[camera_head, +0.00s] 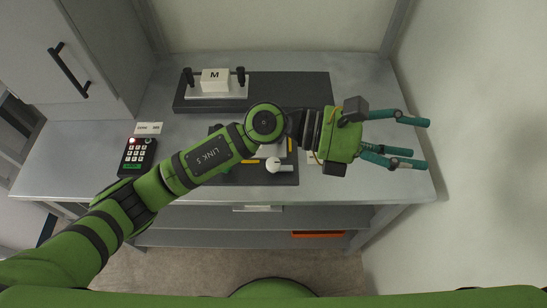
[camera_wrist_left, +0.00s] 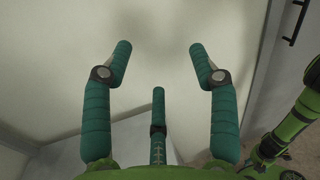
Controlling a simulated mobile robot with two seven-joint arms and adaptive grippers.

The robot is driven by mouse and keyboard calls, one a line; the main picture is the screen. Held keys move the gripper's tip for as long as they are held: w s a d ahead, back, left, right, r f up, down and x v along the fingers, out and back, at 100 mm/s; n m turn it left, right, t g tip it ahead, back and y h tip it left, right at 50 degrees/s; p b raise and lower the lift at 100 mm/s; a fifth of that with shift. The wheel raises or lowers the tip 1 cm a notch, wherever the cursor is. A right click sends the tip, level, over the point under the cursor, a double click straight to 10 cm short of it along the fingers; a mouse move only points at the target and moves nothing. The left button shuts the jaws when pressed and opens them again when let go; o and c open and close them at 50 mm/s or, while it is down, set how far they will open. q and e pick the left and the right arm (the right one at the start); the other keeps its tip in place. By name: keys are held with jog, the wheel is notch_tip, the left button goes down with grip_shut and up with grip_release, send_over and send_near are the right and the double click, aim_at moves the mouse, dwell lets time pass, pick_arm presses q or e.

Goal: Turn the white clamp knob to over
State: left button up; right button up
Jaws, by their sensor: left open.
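The white clamp knob (camera_head: 272,164) shows in the head view at the front of the dark base plate (camera_head: 270,179), just below my left arm. A short light handle sticks out to its right. My left arm crosses over the plate and hides much of the fixture. My left gripper (camera_head: 420,143) is open and empty, to the right of the knob and well apart from it, fingers pointing right toward the wall. In the left wrist view the gripper (camera_wrist_left: 158,60) shows spread teal fingers with only pale wall between them. My right gripper is not in view.
A keypad box (camera_head: 137,157) with a red light stands at the left of the grey table (camera_head: 80,150). A white block marked M (camera_head: 215,80) sits on a dark plate (camera_head: 290,90) at the back. A cabinet (camera_head: 90,30) stands at the left, a wall (camera_head: 470,80) at the right.

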pick_arm(q)
notch_tip(320, 180, down, 7)
jog(key=a+m+y, duration=0.1)
jog(key=m+y, duration=0.3)
jog(key=y, duration=0.1)
jog(key=m+t+y, duration=0.4)
jog(key=m+y, duration=0.1)
jog(key=y, duration=0.8)
send_over(273, 162)
notch_tip(273, 162, down, 11)
jog(key=shift+r, duration=0.2)
jog(key=shift+f+p, duration=0.3)
jog(key=shift+p, duration=0.05)
notch_tip(273, 162, down, 5)
jog(key=shift+r+p, duration=0.1)
jog(key=shift+p, duration=1)
jog(key=shift+f, duration=0.75)
jog(key=c, duration=1.1)
